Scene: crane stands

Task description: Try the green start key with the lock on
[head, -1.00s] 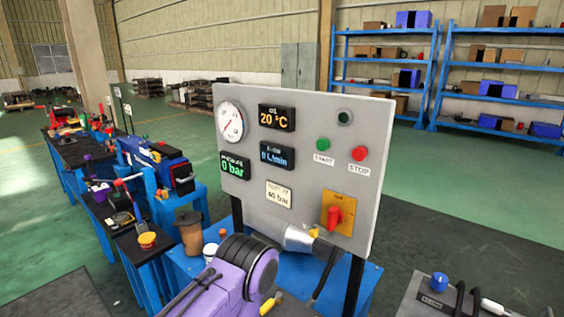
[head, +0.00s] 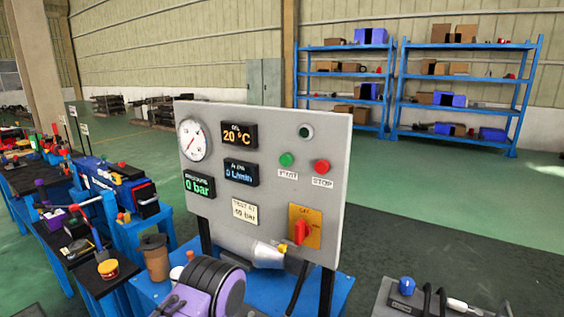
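The grey control panel (head: 225,222) stands upright in the middle of the head view. The green start key (head: 286,160) is a round button on its upper right, with a label reading START under it. The red stop button (head: 322,166) is to its right. Lower down, a red rotary switch (head: 301,232) sits on a yellow plate (head: 313,218); its handle looks roughly upright. A separate padlock cannot be made out there. The display (head: 199,184) reads 0 bar and the round lamp (head: 306,131) looks dark. Neither of my grippers is in view.
A grey box with a blue knob (head: 406,287) is at lower right. Open floor lies behind.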

